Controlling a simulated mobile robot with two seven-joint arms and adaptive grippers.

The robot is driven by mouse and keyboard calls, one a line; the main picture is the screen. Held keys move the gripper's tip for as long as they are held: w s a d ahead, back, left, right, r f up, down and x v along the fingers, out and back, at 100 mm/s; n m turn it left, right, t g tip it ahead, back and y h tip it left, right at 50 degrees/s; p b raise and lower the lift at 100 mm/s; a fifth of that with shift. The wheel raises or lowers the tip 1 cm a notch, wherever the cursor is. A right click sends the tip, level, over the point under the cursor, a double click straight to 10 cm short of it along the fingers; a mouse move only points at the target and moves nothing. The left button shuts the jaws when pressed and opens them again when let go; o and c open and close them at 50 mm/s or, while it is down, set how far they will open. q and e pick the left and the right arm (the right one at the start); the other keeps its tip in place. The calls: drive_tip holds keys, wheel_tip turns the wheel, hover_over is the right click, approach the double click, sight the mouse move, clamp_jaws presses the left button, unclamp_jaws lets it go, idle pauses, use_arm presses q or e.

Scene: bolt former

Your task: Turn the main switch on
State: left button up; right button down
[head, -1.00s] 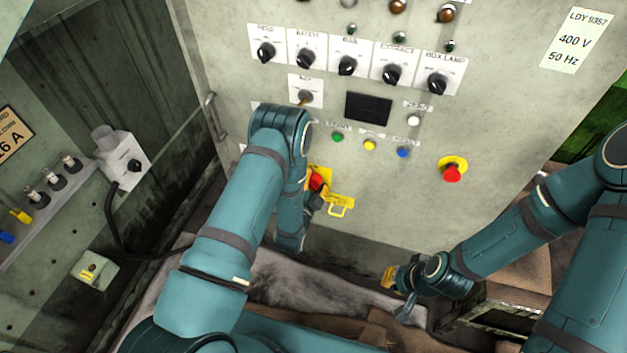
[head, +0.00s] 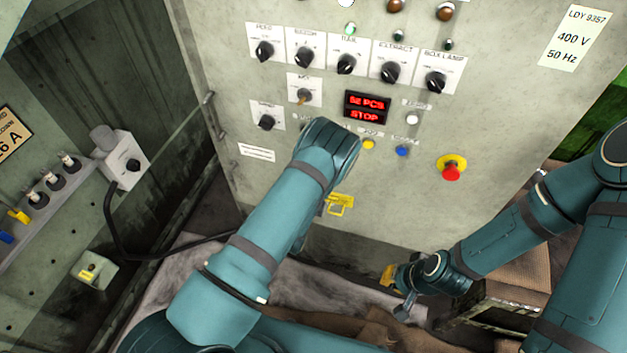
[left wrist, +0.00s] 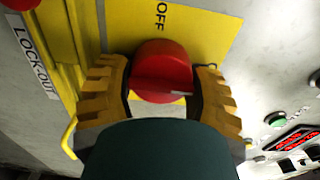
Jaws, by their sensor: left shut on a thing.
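The main switch is a red round knob (left wrist: 162,66) on a yellow plate (left wrist: 215,30) marked OFF, in the left wrist view. My left gripper (left wrist: 160,84) is shut on the knob, one ridged yellow finger on each side. A pale mark shows on the knob's near side. In the head view my left arm hides the knob and the left gripper; only the yellow hasp (head: 341,204) shows beside the arm. The display (head: 367,107) is lit red and its lower line reads STOP. My right gripper (head: 396,292) is low, away from the panel's controls, its fingers apart and empty.
A row of black rotary knobs (head: 346,64) spans the panel above. Yellow (head: 369,144) and blue (head: 402,151) buttons and a red emergency stop (head: 451,170) lie right of my left arm. A grey socket box (head: 124,160) with a black cable stands at left.

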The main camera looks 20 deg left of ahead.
use_arm(q)
drive_tip(key=shift+a, duration=0.1)
idle(0.4)
drive_tip(key=o, duration=1.2)
drive_tip(key=shift+s+a, duration=0.15)
drive_tip(key=shift+s, duration=5.9)
